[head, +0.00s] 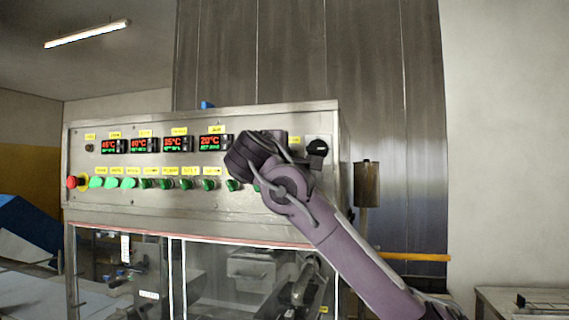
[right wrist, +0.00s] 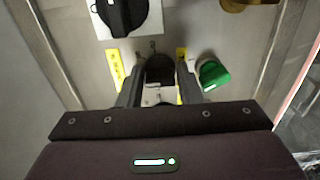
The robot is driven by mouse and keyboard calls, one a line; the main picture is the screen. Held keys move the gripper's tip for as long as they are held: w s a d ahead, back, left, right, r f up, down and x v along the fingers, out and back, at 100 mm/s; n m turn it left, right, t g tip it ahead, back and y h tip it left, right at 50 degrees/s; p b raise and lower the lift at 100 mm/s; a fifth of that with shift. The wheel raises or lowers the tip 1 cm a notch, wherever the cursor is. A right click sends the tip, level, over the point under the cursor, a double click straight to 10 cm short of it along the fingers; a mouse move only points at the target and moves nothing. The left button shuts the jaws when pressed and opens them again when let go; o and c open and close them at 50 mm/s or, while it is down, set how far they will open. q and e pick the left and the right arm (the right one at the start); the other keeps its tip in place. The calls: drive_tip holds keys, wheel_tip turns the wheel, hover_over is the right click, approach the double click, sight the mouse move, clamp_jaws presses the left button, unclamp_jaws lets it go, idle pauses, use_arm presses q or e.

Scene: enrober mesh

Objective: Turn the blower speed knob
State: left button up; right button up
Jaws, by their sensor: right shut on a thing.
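My right gripper (right wrist: 160,80) is shut on a small dark knob (right wrist: 160,69) on the steel control panel, one finger on each side of it. The knob's label cannot be read, so I take it as the blower speed knob only from the grip. In the head view my right arm comes in from the lower right and its wrist covers this knob and the fingertips. The knob's pointer and angle cannot be made out. My left gripper is not in view.
A larger black rotary switch (head: 317,148) on a white plate sits close to the wrist; it also shows in the right wrist view (right wrist: 122,14). Red-lit temperature displays (head: 178,144), several green buttons and a red emergency stop (head: 71,182) line the panel.

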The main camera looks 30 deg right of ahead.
drive_tip(key=o, duration=0.6)
drive_tip(key=b+v, duration=0.3)
drive_tip(key=v, duration=0.5)
drive_tip(key=shift+f, duration=0.1)
